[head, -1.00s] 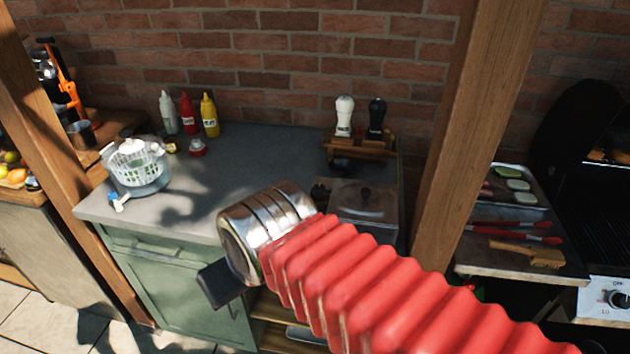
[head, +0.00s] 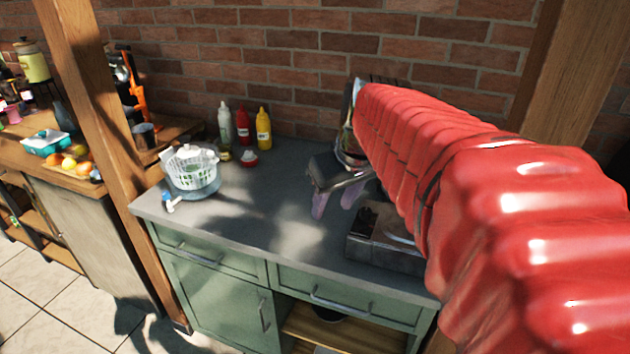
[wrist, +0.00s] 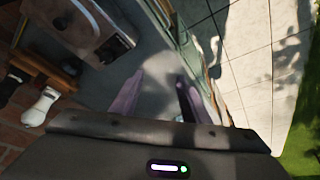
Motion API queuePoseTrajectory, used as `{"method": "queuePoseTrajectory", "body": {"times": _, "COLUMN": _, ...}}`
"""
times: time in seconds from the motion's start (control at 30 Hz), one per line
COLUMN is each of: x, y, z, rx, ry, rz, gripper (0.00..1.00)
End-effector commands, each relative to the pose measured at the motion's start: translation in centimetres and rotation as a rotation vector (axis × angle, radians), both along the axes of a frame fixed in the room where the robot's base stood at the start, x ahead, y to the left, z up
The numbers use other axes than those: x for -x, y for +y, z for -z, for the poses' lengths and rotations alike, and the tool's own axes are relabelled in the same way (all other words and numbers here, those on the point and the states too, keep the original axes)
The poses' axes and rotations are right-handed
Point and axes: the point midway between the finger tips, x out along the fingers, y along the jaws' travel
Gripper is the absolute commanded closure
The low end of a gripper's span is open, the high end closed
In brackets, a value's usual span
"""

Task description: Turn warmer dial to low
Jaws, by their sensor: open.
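The warmer (head: 380,248) is a dark metal box on the grey counter, right of my gripper and partly hidden by my arm. In the wrist view the warmer (wrist: 92,30) shows at the upper left with a lid handle on top. I cannot make out its dial or the setting. My gripper (head: 335,203) is open and empty above the counter, its two purple fingers pointing down, apart from the warmer. In the wrist view my gripper (wrist: 160,78) has a clear gap between its fingers, with bare counter beyond.
A salad spinner (head: 190,170) and sauce bottles (head: 243,124) stand at the left of the counter (head: 262,205). White and dark shakers (wrist: 38,107) stand beside a wooden rack near the brick wall. The counter's middle is clear. A wooden post (head: 100,100) rises at the left.

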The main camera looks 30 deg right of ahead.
Motion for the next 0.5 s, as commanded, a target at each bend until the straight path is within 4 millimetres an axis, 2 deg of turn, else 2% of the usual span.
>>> {"method": "queuePoseTrajectory", "body": {"times": 0.03, "x": -0.4, "y": -2.1, "z": -0.2, "rx": -0.004, "ry": 0.004, "rz": 0.016, "gripper": 0.58}}
{"method": "queuePoseTrajectory", "body": {"times": 0.1, "x": -0.8, "y": -4.7, "z": -0.4, "rx": -0.007, "ry": 0.009, "rz": 0.022, "gripper": 0.58}}
{"method": "queuePoseTrajectory", "body": {"times": 0.3, "x": -1.1, "y": -11.5, "z": -0.8, "rx": -0.014, "ry": 0.010, "rz": 0.037, "gripper": 0.58}}
{"method": "queuePoseTrajectory", "body": {"times": 0.4, "x": -1.0, "y": -13.5, "z": -0.9, "rx": -0.016, "ry": 0.008, "rz": 0.037, "gripper": 0.58}}
{"method": "queuePoseTrajectory", "body": {"times": 0.5, "x": -0.9, "y": -14.3, "z": -1.0, "rx": -0.015, "ry": 0.006, "rz": 0.037, "gripper": 0.58}}
